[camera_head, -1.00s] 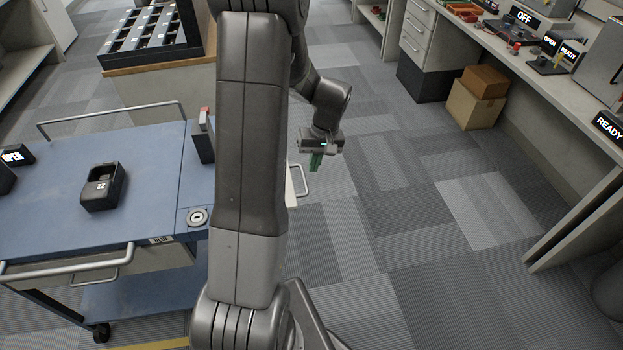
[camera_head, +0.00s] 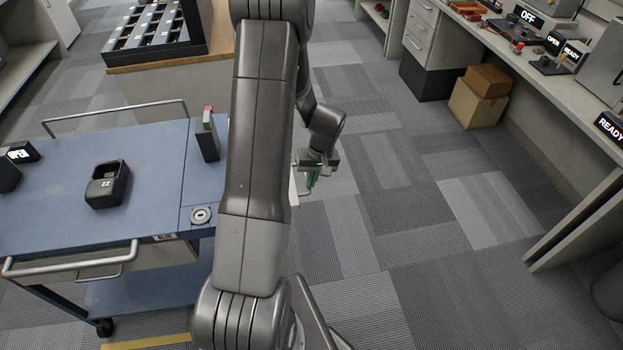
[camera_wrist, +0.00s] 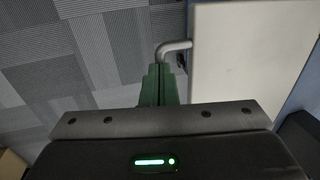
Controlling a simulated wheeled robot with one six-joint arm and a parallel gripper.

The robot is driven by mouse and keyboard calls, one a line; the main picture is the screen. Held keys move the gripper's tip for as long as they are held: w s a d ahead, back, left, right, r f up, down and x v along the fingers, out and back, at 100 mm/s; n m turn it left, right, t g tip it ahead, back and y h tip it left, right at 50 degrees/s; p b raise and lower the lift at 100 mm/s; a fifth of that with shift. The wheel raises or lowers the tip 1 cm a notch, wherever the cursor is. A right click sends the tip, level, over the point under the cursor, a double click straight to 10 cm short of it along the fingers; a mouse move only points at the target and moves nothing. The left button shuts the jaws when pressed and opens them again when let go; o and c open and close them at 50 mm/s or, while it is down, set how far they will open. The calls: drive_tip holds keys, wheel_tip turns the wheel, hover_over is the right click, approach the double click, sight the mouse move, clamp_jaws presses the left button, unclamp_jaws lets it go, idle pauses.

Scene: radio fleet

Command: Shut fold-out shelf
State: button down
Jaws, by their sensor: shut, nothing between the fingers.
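The fold-out shelf (camera_wrist: 242,55) shows in the wrist view as a flat cream panel at the right, with a bent grey handle (camera_wrist: 172,47) at its left edge. In the head view only a thin pale strip of the shelf (camera_head: 294,188) shows at the cart's right side, mostly behind my arm. My gripper (camera_head: 311,181) is shut and empty, its green fingers pointing down beside the handle. In the wrist view the green fingertips (camera_wrist: 160,72) overlap the lower end of the handle; I cannot tell whether they touch it.
The blue cart (camera_head: 150,205) stands at the left, with a black holder (camera_head: 107,187) on top. A long workbench (camera_head: 560,98) runs along the right, with cardboard boxes (camera_head: 478,103) at its foot. The carpeted floor between is clear.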

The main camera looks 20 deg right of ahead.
drive_tip(key=w+a+f+t+y+b, duration=0.1)
drive_tip(key=a+f+y+b, duration=0.25)
drive_tip(key=f+b, duration=0.45)
drive_tip(key=a+f+t+y+b, duration=0.15)
drive_tip(key=f+y+b, duration=0.25)
drive_tip(key=f+b, duration=0.4)
drive_tip(key=w+a+f+y+b, duration=0.1)
drive_tip(key=a+f+y+b, duration=0.25)
drive_tip(key=f+b, duration=0.5)
drive_tip(key=w+a+f+y+b, duration=0.2)
drive_tip(key=a+f+b, duration=0.1)
drive_tip(key=a+b, duration=0.4)
drive_tip(key=shift+x, duration=1.8)
drive_tip(key=shift+r+t, duration=0.2)
drive_tip(key=shift+t, duration=0.05)
